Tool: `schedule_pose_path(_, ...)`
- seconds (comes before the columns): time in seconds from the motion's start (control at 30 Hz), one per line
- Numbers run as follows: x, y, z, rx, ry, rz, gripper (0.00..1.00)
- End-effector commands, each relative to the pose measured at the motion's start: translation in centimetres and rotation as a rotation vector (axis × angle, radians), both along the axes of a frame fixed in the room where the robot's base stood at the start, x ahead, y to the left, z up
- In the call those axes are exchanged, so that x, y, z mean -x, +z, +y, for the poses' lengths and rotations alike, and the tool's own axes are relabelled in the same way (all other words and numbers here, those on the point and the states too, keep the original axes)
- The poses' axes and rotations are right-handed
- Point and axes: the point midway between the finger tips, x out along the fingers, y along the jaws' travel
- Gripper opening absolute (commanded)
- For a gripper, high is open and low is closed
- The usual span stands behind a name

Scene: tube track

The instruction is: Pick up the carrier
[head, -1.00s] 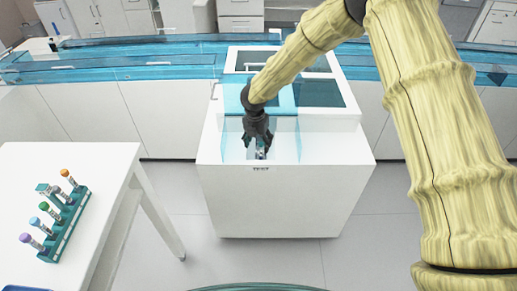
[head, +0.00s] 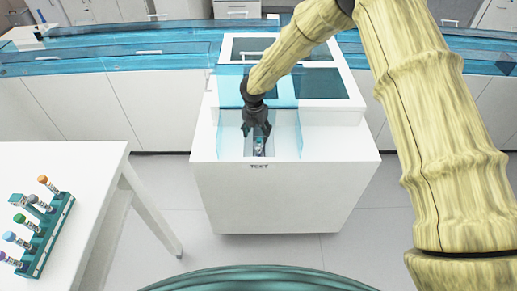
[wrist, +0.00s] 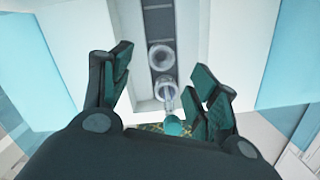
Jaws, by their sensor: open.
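The carrier (wrist: 166,88) looks like a small pale round holder in a dark narrow lane, with a clear tube that has a teal end (wrist: 174,125) leaning toward the camera. In the head view the carrier and tube (head: 259,147) show as a small pale shape in the front bay of the white machine. My gripper (head: 257,133) points down just above it. In the wrist view the open gripper (wrist: 163,88) has one finger on each side of the carrier, with gaps on both sides. The carrier's lower part is hard to make out.
A second round holder (wrist: 160,57) sits farther along the lane. Clear blue panels (head: 286,132) flank the bay of the white machine (head: 280,195). A teal rack (head: 52,232) with several capped tubes stands on the white table (head: 80,165) at left. A blue-covered track (head: 110,55) runs behind.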

Motion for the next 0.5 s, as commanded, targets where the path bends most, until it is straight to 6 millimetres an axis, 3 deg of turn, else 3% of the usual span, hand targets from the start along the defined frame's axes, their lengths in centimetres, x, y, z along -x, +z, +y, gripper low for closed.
schedule_pose_path(0.27,-0.2,-1.9,-0.3,0.001,-0.001,0.000,0.60)
schedule_pose_path(0.5,-0.6,-5.2,-0.6,0.001,-0.003,-0.001,0.60)
